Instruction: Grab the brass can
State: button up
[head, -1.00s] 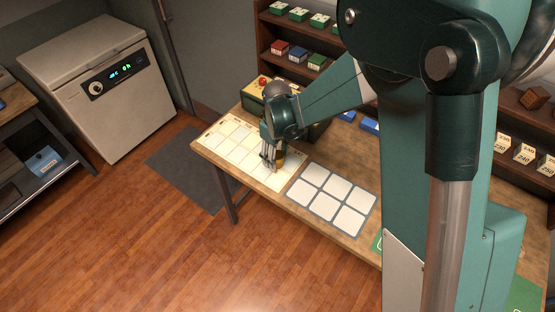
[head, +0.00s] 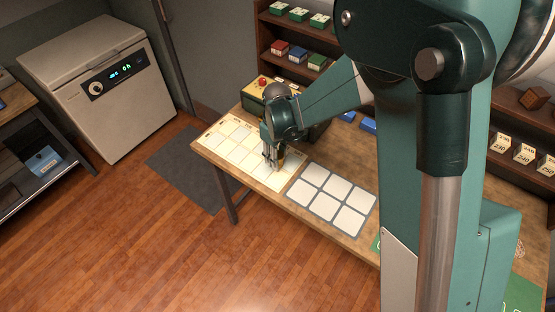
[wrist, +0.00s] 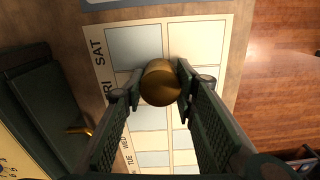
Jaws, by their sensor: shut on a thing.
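The brass can (wrist: 161,83) is a round, dull gold thing between my fingertips in the wrist view. My gripper (wrist: 158,88) is shut on it, with one finger on each side. In the head view my gripper (head: 272,162) points down over the cream day-marked board (head: 222,133) on the wooden table. The can is mostly hidden by the fingers there. I cannot tell whether the can touches the board.
A board with pale square panels (head: 331,199) lies to the right of the cream board. A dark green box with a yellow top (head: 254,90) stands behind my gripper. Shelves with small coloured boxes (head: 297,53) stand at the back. The table edge is close in front.

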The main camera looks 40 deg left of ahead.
jog(key=shift+r, duration=0.15)
jog(key=shift+r, duration=4.9)
